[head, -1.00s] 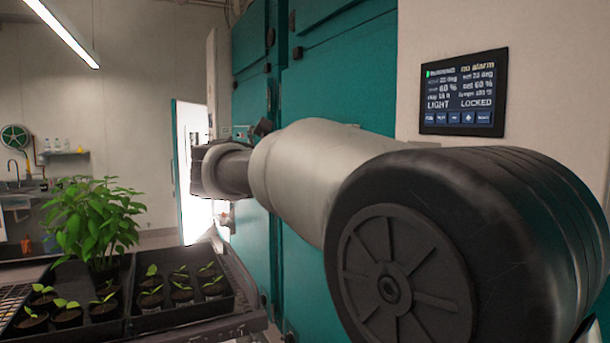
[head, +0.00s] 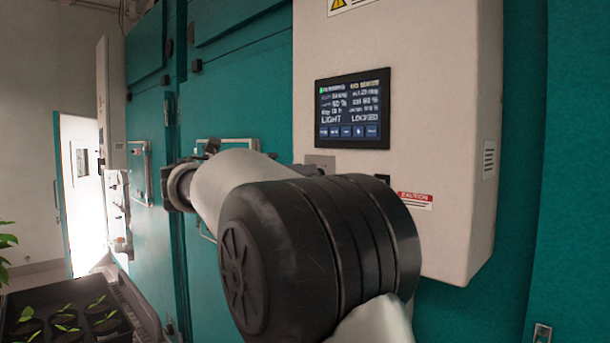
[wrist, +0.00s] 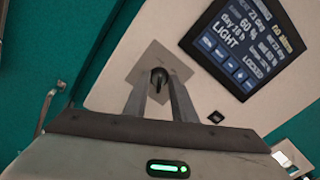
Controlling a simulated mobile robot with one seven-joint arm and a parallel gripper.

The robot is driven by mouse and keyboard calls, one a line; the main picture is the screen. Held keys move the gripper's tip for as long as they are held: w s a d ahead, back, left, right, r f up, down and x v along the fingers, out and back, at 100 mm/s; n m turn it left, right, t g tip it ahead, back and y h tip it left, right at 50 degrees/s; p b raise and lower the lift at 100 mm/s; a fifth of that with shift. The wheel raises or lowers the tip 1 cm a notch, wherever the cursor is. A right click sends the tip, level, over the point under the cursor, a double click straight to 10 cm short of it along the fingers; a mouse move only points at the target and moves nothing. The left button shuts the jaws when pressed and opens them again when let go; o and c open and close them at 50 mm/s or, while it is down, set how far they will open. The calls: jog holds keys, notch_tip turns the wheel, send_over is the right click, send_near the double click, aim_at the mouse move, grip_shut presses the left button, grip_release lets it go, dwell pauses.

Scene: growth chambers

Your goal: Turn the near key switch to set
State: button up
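The near key switch shows in the wrist view as a square grey plate (wrist: 148,64) with a dark key (wrist: 158,76) at its middle, on the white control box. In the head view only the plate (head: 320,161) shows, just below the screen; my arm hides the key. My gripper (wrist: 160,78) is open in the wrist view, its two fingers apart and pointing at the switch. The key appears in the gap between the fingertips; I cannot tell whether they touch it. My gripper is hidden in the head view.
The control box's screen (head: 352,110) reads LIGHT and LOCKED. A small dark button (wrist: 215,117) sits beside the switch. A caution label (head: 414,200) is lower on the box. Teal chamber doors with handles and a seedling tray (head: 70,312) are at left.

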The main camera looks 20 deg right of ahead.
jog(key=shift+x, duration=1)
grip_shut()
jog(key=m, duration=0.5)
jog(key=shift+s+m, duration=0.2)
jog(key=shift+m, duration=0.2)
jog(key=m+b, duration=0.2)
jog(key=m, duration=0.4)
jog(key=shift+s+d+b, duration=0.1)
jog(key=shift+s+b, duration=0.05)
jog(key=shift+b, duration=0.25)
